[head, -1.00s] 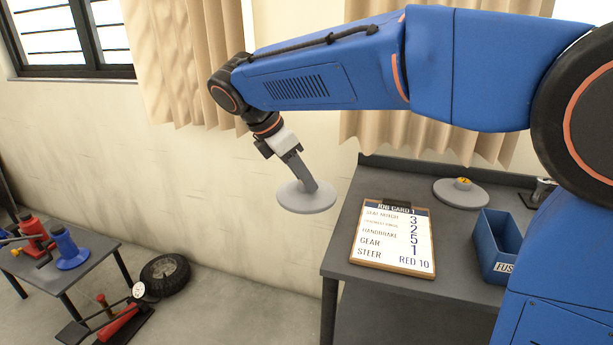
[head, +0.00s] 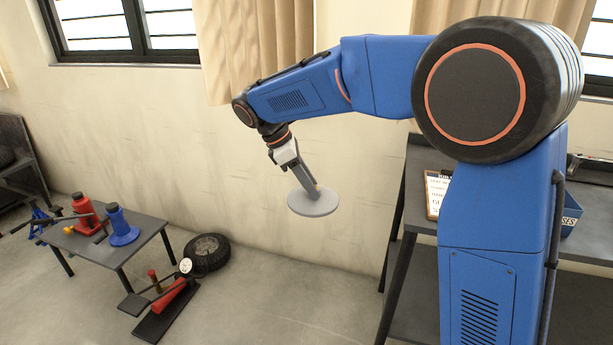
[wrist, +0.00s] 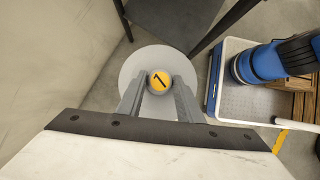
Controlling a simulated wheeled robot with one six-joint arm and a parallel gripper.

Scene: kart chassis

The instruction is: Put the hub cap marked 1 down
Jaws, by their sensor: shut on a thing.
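In the wrist view the knob (wrist: 160,81) shows a black 1, and the disc (wrist: 133,69) spreads behind the fingers. My gripper (head: 312,187) is shut on the knob. It also shows in the wrist view (wrist: 159,90), with a finger on each side of the knob. The hub cap hangs in the air in front of the wall, left of the dark workbench, with clear floor below it.
The dark workbench (head: 422,228) is partly hidden behind my arm, with a clipboard (head: 436,192) and a blue bin (head: 571,214) on it. A low table (head: 140,235) at left holds red and blue jacks. A tyre (head: 208,253) and a red foot pump (head: 172,296) are on the floor.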

